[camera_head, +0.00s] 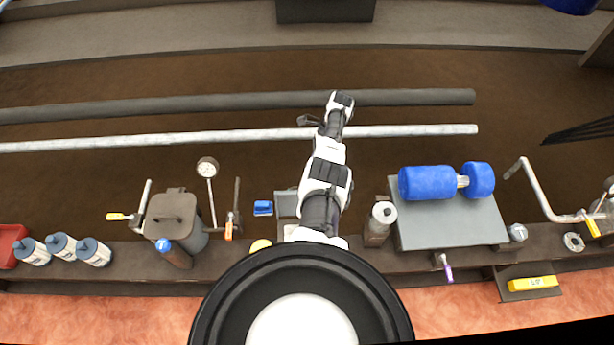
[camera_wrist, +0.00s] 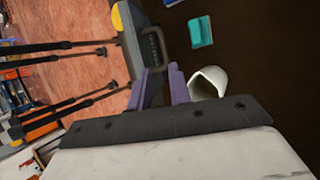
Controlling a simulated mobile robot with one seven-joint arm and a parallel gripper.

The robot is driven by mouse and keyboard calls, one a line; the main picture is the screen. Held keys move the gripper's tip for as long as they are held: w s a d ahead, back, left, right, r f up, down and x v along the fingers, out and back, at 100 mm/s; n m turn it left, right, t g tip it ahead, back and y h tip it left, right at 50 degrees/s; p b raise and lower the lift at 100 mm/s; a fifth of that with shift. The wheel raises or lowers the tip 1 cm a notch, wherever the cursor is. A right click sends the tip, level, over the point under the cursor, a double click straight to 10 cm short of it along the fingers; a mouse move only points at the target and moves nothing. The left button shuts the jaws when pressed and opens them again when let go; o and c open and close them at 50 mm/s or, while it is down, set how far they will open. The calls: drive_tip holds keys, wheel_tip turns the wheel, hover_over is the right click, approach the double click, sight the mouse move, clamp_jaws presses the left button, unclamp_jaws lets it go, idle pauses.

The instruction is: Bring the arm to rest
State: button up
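My arm (camera_head: 328,172) stretches out over the dark bench, past its middle, toward the two long pipes. My gripper (camera_wrist: 161,76) shows in the wrist view as two purple fingers standing apart. The gap between them looks empty, so it is open. A dark grey case-like thing with a handle (camera_wrist: 153,47) lies beyond the fingers. A pale cup-shaped thing (camera_wrist: 208,83) shows just right of the right finger; I cannot tell its distance. In the head view the fingers are too small to make out.
A grey plate (camera_head: 450,229) with a blue roller (camera_head: 427,183) lies right of my arm. A grey lidded pot (camera_head: 172,211) and a dial gauge (camera_head: 207,167) stand to the left. A dark pipe (camera_head: 200,104) and a light pipe (camera_head: 220,136) run across behind.

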drive_tip(key=shift+w+d+r, duration=0.25)
drive_tip(key=shift+r, duration=0.3)
